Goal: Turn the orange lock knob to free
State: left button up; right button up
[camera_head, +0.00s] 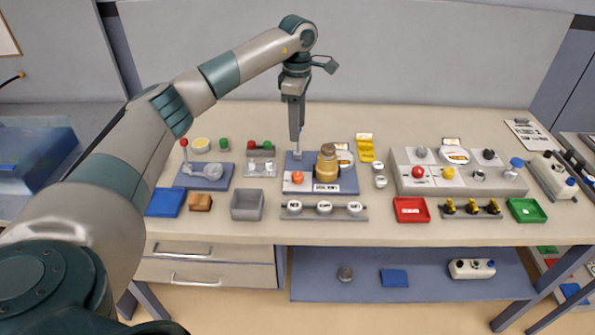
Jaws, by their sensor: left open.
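The orange lock knob (297,177) sits at the left front of a blue-grey base plate (345,187), beside a brown and tan cylinder (327,165). A white label lies in front of the cylinder. My left gripper (297,153) points straight down at the back of the plate, behind the knob and apart from it in the picture. It is open, and I see nothing between its fingers. Its height above the plate is hard to judge, and the knob's turn position is too small to read. My right gripper is out of view.
A grey panel (460,180) with several knobs stands to the right. A strip of round gauges (324,211) lies in front of the plate. A grey bin (247,204) and blue tray (166,203) are front left; a red tray (411,210) is front right.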

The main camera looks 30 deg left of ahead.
aim_at(297, 175)
pick_arm(q)
notch_tip(297, 175, down, 16)
jog(key=p, duration=0.6)
jog(key=shift+r, duration=0.15)
jog(key=shift+f+p, duration=0.35)
jog(key=shift+f, duration=0.45)
jog(key=c, duration=1)
